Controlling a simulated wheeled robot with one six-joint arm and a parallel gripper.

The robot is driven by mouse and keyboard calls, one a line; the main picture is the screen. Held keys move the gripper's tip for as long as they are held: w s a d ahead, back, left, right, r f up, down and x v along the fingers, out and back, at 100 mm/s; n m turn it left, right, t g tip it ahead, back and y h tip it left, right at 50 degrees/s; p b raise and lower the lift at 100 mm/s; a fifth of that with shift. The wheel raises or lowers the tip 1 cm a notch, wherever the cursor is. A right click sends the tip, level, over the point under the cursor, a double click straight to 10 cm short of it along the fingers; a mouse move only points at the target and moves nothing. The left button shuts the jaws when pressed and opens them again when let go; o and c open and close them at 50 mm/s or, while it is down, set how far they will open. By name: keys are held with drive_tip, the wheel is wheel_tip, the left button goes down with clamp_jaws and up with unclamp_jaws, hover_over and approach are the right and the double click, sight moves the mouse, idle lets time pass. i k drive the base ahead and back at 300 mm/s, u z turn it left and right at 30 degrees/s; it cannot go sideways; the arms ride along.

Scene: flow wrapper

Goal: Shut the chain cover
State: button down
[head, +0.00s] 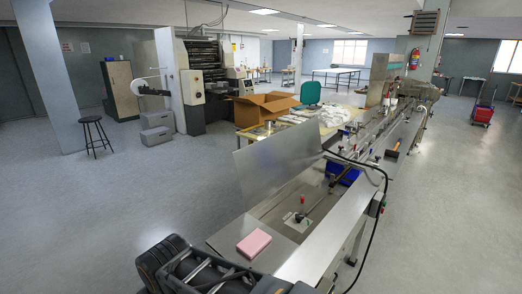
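The chain cover appears to be the large flat grey metal panel (278,160) standing raised along the left side of the long wrapping machine (335,215). It is open and leans up from its lower edge. The machine's channel beside it is exposed, with a rod, a small red-topped part (301,200) and a pale plate (298,222) showing inside. Dark parts at the bottom edge look like part of my own arm, short of the machine's near end. I cannot make out any gripper fingers there.
A pink block (254,243) lies on the machine's near end. A blue bin (343,173) sits by the channel. A black cable (379,225) hangs down the right side. A cardboard box (265,107) stands behind the panel.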

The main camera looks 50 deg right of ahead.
sight(263, 166)
drive_tip(key=i, duration=2.45)
drive_tip(key=z, duration=3.4)
drive_tip(key=k, duration=0.2)
drive_tip(key=u, duration=1)
drive_tip(key=i, duration=0.5)
